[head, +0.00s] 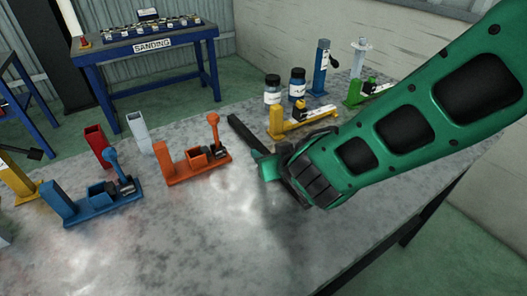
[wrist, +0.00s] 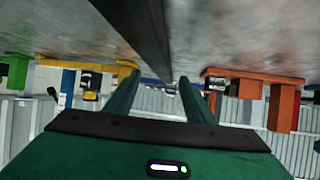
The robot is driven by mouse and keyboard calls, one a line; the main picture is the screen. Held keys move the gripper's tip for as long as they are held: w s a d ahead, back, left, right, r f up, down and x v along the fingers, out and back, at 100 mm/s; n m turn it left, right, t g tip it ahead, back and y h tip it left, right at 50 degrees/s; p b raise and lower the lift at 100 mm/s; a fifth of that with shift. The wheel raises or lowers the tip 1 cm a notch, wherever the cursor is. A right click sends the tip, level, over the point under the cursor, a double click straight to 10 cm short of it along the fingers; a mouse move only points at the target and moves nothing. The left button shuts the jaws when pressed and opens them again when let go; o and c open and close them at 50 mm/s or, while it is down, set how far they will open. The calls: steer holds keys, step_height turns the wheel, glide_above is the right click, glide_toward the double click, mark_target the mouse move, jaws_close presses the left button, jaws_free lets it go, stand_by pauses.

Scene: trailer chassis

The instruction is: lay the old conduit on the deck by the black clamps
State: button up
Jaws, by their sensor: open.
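A long dark bar (head: 246,135), which looks like the conduit, slants over the grey metal deck (head: 190,235) in the head view. Its near part is hidden by my gripper (head: 266,164). In the wrist view the bar (wrist: 145,35) runs from the top edge down to between my two green fingers (wrist: 157,88). The fingers are apart, one on each side of the bar's line. I cannot tell whether either finger touches it or whether it rests on the deck. I cannot make out any all-black clamps; the clamp-like fixtures in view are coloured.
An orange fixture (head: 190,172) and a blue one (head: 95,208) stand left of the bar; a yellow one (head: 300,124) stands right. Two jars (head: 297,84) and a green fixture (head: 365,95) are behind. The front deck is clear. A blue sanding table (head: 150,52) stands beyond.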

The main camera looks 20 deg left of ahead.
mark_target(262, 148)
steer(key=x, duration=0.4)
steer(key=shift+w+a, duration=0.1)
steer(key=shift+a, duration=0.05)
jaws_close()
